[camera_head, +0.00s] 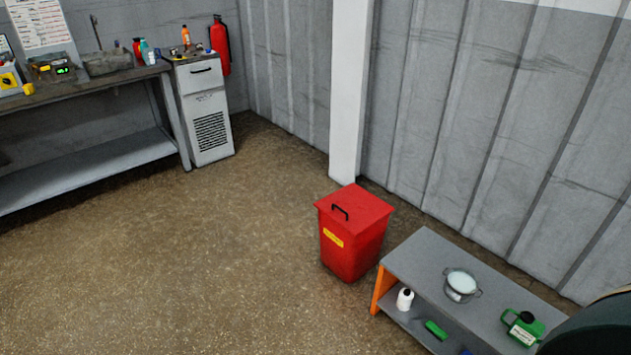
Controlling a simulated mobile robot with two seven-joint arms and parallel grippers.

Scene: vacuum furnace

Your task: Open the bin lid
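A red bin (350,254) with a yellow label stands on the floor, right of the middle of the head view. Its square red lid (358,208) lies flat on top and is closed. A black handle (340,212) sits on the lid near its left front edge. Neither of my grippers shows in the view. A dark curved shape at the lower right edge is cut off, and I cannot tell what it is.
A white pillar (350,90) and the corrugated wall are behind the bin. A workbench (90,91) is far left. Floor left of the bin is clear.

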